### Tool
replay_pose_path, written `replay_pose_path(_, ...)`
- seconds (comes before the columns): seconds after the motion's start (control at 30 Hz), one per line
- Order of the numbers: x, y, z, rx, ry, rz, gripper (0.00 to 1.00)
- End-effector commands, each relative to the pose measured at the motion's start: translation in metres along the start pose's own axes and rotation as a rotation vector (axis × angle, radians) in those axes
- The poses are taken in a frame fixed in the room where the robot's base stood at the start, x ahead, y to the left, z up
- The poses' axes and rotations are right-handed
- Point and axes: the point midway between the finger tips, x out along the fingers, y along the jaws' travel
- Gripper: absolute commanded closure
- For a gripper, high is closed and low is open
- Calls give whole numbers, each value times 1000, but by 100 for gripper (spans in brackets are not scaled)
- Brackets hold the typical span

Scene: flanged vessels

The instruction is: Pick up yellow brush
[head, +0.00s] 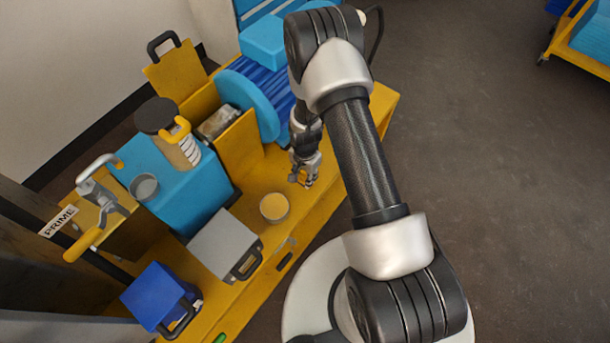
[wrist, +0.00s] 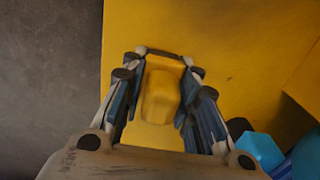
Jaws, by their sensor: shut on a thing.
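The yellow brush (wrist: 160,98) shows in the wrist view as a rounded yellow block between the two fingers of my gripper (wrist: 163,64). The fingers are closed on its sides. A thin dark strip lies across the far end, between the fingertips. In the head view my gripper (head: 303,178) points down over the yellow bench top near its right edge, and a small bit of yellow shows at the fingertips. The fingers hide most of the brush there. I cannot tell whether it touches the bench.
A round yellow-topped tub (head: 274,208) stands just left of my gripper. A grey case (head: 222,244) and a blue case (head: 155,296) stand nearer. A blue flanged vessel (head: 250,104) on yellow supports is behind. Open floor (head: 490,170) lies to the right.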

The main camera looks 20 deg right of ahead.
Motion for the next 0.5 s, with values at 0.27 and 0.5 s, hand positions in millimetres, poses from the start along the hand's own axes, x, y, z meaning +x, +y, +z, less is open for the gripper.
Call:
replay_pose_path(0.27, -35, -1, 0, 0, 1, -2, 96)
replay_pose_path(0.5, -104, -1, -1, 0, 3, -4, 96)
